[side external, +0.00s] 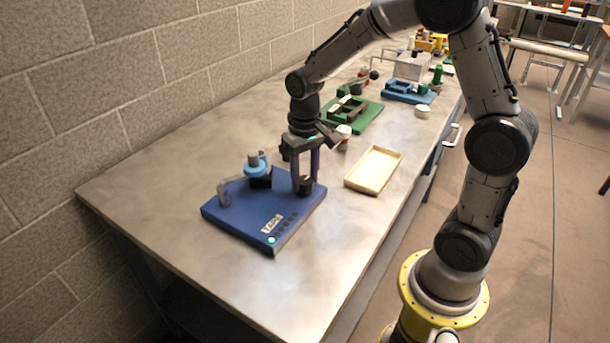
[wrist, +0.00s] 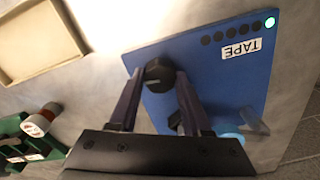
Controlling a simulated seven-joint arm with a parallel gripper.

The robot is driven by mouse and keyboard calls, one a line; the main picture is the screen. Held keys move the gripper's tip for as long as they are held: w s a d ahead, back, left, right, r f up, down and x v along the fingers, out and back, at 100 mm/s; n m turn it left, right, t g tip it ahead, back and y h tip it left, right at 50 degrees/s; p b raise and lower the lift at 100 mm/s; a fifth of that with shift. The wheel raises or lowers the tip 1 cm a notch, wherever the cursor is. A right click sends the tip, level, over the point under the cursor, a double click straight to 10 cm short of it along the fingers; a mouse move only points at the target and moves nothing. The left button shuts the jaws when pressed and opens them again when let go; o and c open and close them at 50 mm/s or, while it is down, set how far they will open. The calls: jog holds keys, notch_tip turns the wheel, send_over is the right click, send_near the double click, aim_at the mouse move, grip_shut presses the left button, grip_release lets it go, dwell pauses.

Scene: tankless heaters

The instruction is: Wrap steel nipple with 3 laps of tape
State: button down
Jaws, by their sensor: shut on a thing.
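A blue board marked TAPE (side external: 240,211) lies on the metal bench; it also shows in the wrist view (wrist: 205,75). On it stands a light-blue round part (side external: 257,169) with a grey cylinder (side external: 253,157) on top, over a dark block. I cannot tell which part is the steel nipple. A translucent grey upright piece (side external: 224,192) stands at the board's left. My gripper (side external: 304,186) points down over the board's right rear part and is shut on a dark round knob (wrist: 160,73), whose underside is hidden. The light-blue part is partly hidden in the wrist view (wrist: 229,131).
The board's row of indicator dots ends in one lit green dot (side external: 271,240). An empty pale tray (side external: 373,169) lies right of the board. A green fixture (side external: 352,112), a white-and-red jar (side external: 343,136) and a blue fixture (side external: 409,91) stand farther back. The bench's front left is clear.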

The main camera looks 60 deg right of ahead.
aim_at(305, 180)
jog(key=shift+r, duration=0.1)
dwell(0.3)
jog(key=shift+c, duration=1.8)
grip_release()
notch_tip(305, 180, up, 14)
